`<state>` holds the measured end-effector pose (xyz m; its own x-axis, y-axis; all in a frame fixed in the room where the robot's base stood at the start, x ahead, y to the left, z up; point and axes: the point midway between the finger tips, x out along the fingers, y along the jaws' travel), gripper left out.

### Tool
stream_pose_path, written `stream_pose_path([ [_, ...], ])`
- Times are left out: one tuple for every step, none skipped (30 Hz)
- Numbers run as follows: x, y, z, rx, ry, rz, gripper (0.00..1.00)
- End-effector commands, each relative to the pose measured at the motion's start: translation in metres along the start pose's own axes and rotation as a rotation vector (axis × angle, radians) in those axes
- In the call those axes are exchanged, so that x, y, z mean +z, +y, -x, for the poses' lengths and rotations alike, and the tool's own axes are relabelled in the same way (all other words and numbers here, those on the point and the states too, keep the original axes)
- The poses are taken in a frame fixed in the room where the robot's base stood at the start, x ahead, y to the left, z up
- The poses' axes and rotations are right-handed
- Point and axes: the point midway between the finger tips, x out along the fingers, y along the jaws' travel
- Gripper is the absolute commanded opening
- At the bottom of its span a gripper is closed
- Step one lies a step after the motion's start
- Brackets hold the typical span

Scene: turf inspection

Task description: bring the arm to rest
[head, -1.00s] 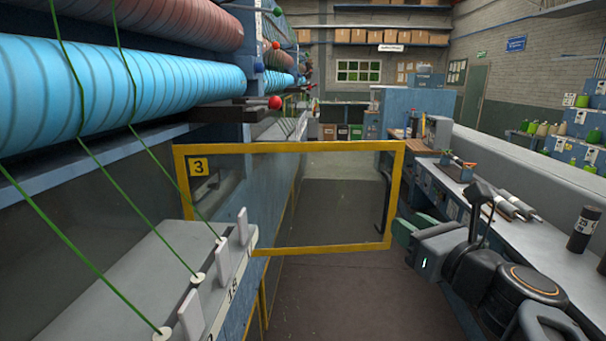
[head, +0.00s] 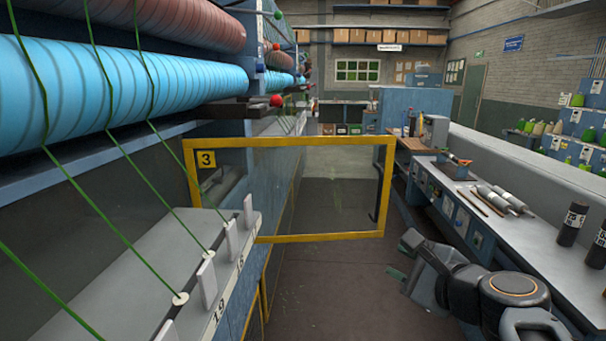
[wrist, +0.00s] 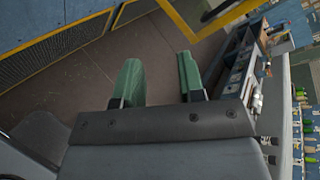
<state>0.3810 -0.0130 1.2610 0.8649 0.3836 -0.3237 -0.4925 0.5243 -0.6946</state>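My gripper (head: 408,262) is low on the right side of the head view, in front of the grey bench and above the dark aisle floor. In the wrist view, my gripper's two green fingertips (wrist: 160,78) stand apart with a clear gap. Only floor shows between them, so the gripper is open and empty. My dark grey arm bends in from the lower right of the head view.
A yellow-framed clear gate (head: 315,237) marked 3 stands swung across the aisle. The machine with blue rolls (head: 130,95) and green yarns runs along the left. The bench (head: 455,185) on the right holds dark cylinders (head: 572,224) and rods. Open aisle floor (head: 330,290) lies between.

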Motion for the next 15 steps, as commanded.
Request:
stream_pose_path([
  [-0.007,0.011,-0.002,0.051,0.031,0.108,0.36],
  [-0.011,0.018,-0.003,0.086,0.051,0.184,0.36],
  [-0.018,0.029,-0.004,0.142,0.075,0.296,0.36],
  [-0.024,0.039,-0.004,0.192,0.093,0.39,0.36],
  [-0.03,0.048,-0.004,0.245,0.109,0.487,0.36],
  [-0.038,0.061,-0.003,0.326,0.123,0.632,0.36],
  [-0.045,0.072,-0.002,0.392,0.131,0.745,0.36],
  [-0.052,0.082,-0.001,0.462,0.132,0.859,0.36],
  [-0.061,0.094,0.002,0.552,0.128,1.007,0.36],
  [-0.067,0.101,0.004,0.618,0.122,1.111,0.36],
  [-0.073,0.108,0.006,0.681,0.112,1.208,0.36],
  [-0.08,0.116,0.009,0.76,0.096,1.33,0.36],
  [-0.084,0.121,0.011,0.815,0.083,1.412,0.36],
  [-0.088,0.126,0.013,0.866,0.069,1.487,0.36],
  [-0.093,0.131,0.015,0.928,0.049,1.576,0.36],
])
